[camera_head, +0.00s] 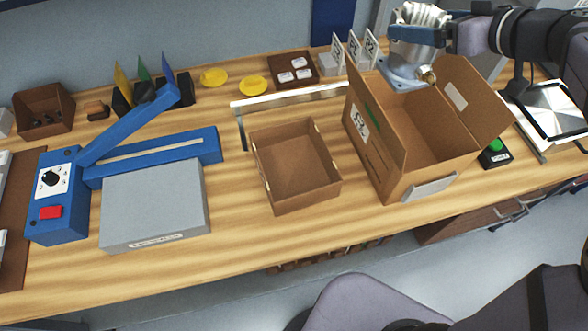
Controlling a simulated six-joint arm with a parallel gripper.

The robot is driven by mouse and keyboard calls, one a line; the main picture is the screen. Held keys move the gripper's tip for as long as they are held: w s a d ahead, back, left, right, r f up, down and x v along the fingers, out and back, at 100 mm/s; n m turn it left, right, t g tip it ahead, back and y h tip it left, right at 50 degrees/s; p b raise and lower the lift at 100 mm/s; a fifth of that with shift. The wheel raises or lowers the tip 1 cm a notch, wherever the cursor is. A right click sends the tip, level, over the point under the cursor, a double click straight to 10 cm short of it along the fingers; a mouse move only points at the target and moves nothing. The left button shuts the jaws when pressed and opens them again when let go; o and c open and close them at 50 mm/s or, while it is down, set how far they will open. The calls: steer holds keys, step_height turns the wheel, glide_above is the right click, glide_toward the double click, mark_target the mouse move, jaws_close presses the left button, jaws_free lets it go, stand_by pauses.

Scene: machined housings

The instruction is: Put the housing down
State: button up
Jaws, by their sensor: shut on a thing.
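The housing (398,73) is a silvery metal part with a flat bluish flange and a brass-coloured fitting at its lower right. It hangs over the back of the open cardboard box (392,150), at the upper right of the head view. My gripper (418,35) is shut on the housing. A blue finger crosses the front of the housing. The housing's far side is hidden, and a clear gap to any surface cannot be judged. The box has its flaps up, and its inside is partly visible.
A shallow open brown tray (296,205) stands left of the box, behind it a metal rail (290,97). A blue sealing machine (60,200) with a grey block (152,205) stands left. White numbered cards (354,48) stand behind the box. A green button (495,146) is at right.

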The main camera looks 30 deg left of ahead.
steer(key=s+d+r+m+t+b, duration=0.1)
steer(key=s+d+r, duration=0.1)
steer(key=s+r, duration=0.65)
steer(key=s+d+r+m+t+b, duration=0.1)
steer(key=s+d+r, duration=0.15)
steer(key=r, duration=1.05)
steer(key=a+f+n+g+y+p, duration=0.15)
steer(key=a+f+n+g, duration=0.25)
steer(key=a+f, duration=1.3)
steer(key=s+a+f+n, duration=0.1)
steer(key=s+f, duration=0.1)
steer(key=f, duration=0.8)
steer(key=s+a+f+g, duration=0.1)
steer(key=s+f, duration=0.2)
steer(key=f, duration=0.8)
steer(key=s+a+f+n+g, duration=0.1)
steer(key=s+a+f, duration=0.1)
steer(key=f, duration=0.8)
steer(key=shift+s+f+n, duration=0.3)
steer(key=shift+s+f, duration=0.05)
steer(key=shift+s, duration=0.05)
steer(key=shift+f+y, duration=0.15)
steer(key=shift+y, duration=0.1)
